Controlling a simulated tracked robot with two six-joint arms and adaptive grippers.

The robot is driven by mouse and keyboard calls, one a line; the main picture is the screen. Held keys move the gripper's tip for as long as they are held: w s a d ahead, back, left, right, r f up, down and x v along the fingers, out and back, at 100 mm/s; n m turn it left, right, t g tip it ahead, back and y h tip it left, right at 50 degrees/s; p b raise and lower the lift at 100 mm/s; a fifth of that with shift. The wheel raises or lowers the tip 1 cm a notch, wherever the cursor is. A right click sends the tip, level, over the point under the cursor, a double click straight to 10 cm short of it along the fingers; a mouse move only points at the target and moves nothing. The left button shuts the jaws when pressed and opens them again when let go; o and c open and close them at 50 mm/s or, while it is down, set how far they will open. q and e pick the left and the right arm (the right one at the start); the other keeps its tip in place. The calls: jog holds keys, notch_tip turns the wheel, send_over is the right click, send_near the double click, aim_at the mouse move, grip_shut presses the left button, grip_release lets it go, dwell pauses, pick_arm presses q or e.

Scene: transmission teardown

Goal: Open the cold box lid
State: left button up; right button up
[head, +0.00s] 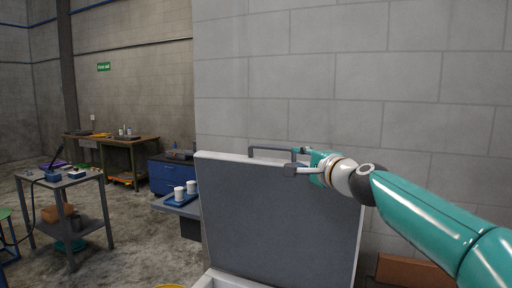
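The cold box lid (280,215) stands raised, nearly upright, its grey panel with a pale rim facing me. A grey bar handle (268,148) shows at its top edge. A pale strip of the cold box (228,280) shows at the bottom; the rest is below the frame. My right gripper (294,161) is at the right end of the handle, its two fingers apart, with the handle's end seen between them. I cannot tell whether they touch it. My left gripper is not in view.
A block wall (350,70) rises close behind the lid. To the left, a small table holds a blue tray (181,199) with white cups (179,193). A grey cart (62,180) stands further left. A brown box (410,270) is low at right.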

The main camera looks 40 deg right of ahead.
aim_at(273, 148)
jog(key=p+x, duration=0.6)
jog(key=x, duration=0.9)
jog(key=shift+w+r+p, duration=0.1)
jog(key=shift+w+p, duration=0.15)
jog(key=shift+p, duration=0.05)
jog(key=shift+w+d+p, duration=0.2)
jog(key=shift+w+p, duration=0.1)
jog(key=shift+w, duration=0.3)
grip_shut()
jog(key=shift+f, duration=0.25)
